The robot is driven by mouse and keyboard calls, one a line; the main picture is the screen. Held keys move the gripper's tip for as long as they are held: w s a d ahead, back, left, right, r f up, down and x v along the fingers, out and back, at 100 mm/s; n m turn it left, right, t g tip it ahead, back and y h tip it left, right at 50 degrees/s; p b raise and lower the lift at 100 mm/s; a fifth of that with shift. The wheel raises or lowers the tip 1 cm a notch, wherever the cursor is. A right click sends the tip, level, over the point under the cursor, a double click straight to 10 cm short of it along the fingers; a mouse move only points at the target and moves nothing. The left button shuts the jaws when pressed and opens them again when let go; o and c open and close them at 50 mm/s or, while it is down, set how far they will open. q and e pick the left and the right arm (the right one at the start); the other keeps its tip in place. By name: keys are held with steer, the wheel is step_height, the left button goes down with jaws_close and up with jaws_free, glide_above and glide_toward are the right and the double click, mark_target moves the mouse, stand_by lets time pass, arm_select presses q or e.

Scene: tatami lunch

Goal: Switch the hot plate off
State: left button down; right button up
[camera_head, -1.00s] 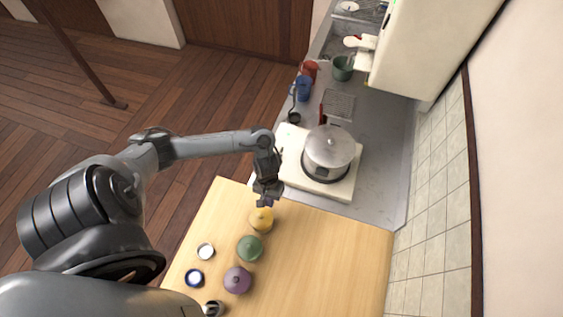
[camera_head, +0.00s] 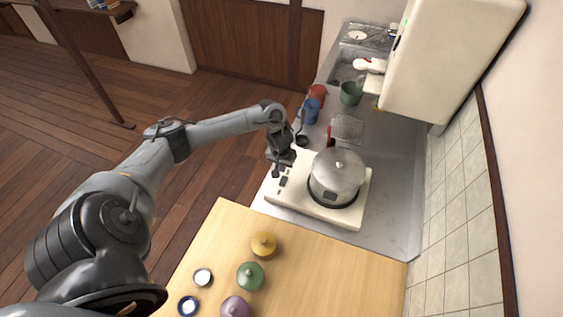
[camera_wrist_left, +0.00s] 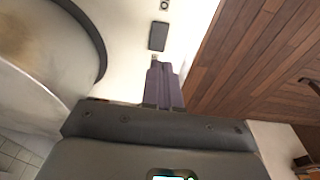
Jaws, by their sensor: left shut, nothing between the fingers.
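The hot plate (camera_head: 302,198) is a cream slab on the grey counter, with a lidded metal pot (camera_head: 337,176) on its dark ring. Small dark controls (camera_head: 282,182) line its left side. My left gripper (camera_head: 276,172) is shut and empty, pointing down at the control side, left of the pot. Its fingers (camera_wrist_left: 162,84) are close to the button; I cannot tell whether they touch the surface. My right gripper is out of view.
The wooden table (camera_head: 335,275) in front holds yellow (camera_head: 264,244), green (camera_head: 250,276) and purple (camera_head: 235,307) lidded pots. Blue (camera_head: 311,111) and red (camera_head: 317,95) cups and a ladle (camera_head: 301,139) stand behind the hot plate. The wall cabinet (camera_head: 440,60) overhangs at right.

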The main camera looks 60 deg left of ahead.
mark_target(283, 178)
arm_select(q)
steer(key=f, duration=0.4)
steer(key=f+b, duration=0.1)
steer(key=f, duration=0.1)
steer(key=shift+w+a+f, duration=0.3)
steer(key=shift+w, duration=0.05)
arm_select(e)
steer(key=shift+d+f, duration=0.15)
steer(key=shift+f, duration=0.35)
